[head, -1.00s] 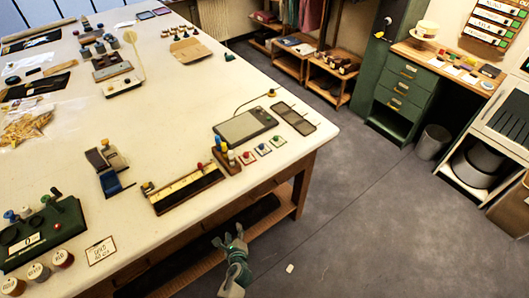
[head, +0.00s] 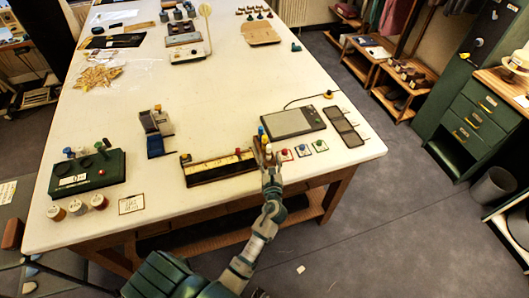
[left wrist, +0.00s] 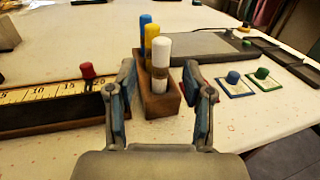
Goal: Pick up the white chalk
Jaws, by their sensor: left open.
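The white chalk (left wrist: 159,62) stands upright in a small wooden holder (left wrist: 160,104), in front of a yellow stick (left wrist: 152,32) and a blue stick (left wrist: 145,21). My left gripper (left wrist: 158,76) is open, with one finger on each side of the holder in the left wrist view. The chalk appears between the fingers; I cannot tell whether they touch anything. In the head view the left gripper (head: 268,160) is at the table's near edge and partly hides the holder. My right gripper is not in view.
A ruler tray (head: 218,167) with a red knob lies just left of the holder. Red, blue and green knobs on small cards (head: 304,150) and a grey tablet (head: 293,122) lie to the right and behind. A small white piece (head: 300,268) is on the floor.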

